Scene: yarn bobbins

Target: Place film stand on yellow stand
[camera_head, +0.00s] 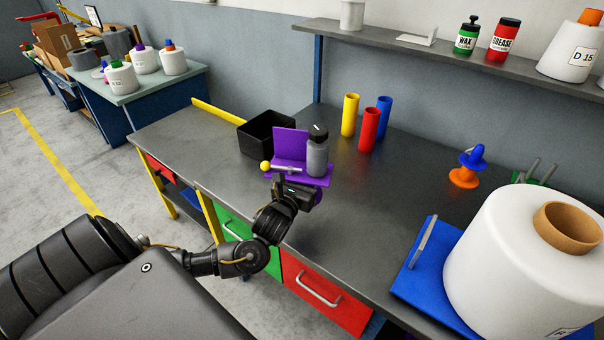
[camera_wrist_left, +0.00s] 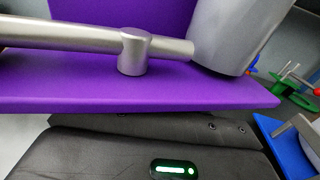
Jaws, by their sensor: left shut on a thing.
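A purple stand (camera_head: 291,144), the only likely film stand that I see, has a flat base, an upright plate, a metal bar with a yellow ball and a grey bottle-like cylinder with a black top. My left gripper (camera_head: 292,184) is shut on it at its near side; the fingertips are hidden. In the left wrist view the purple base (camera_wrist_left: 140,85) fills the middle, close above the gripper body. I cannot tell whether the stand touches the table. A yellow cylinder (camera_head: 349,116) stands upright behind it, to the right; I cannot tell if this is the yellow stand.
A black open box (camera_head: 252,140) is just left of the purple stand. Red (camera_head: 369,131) and blue (camera_head: 384,109) cylinders stand by the yellow one. A large white bobbin (camera_head: 500,270) sits on a blue stand (camera_head: 408,277) at right.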

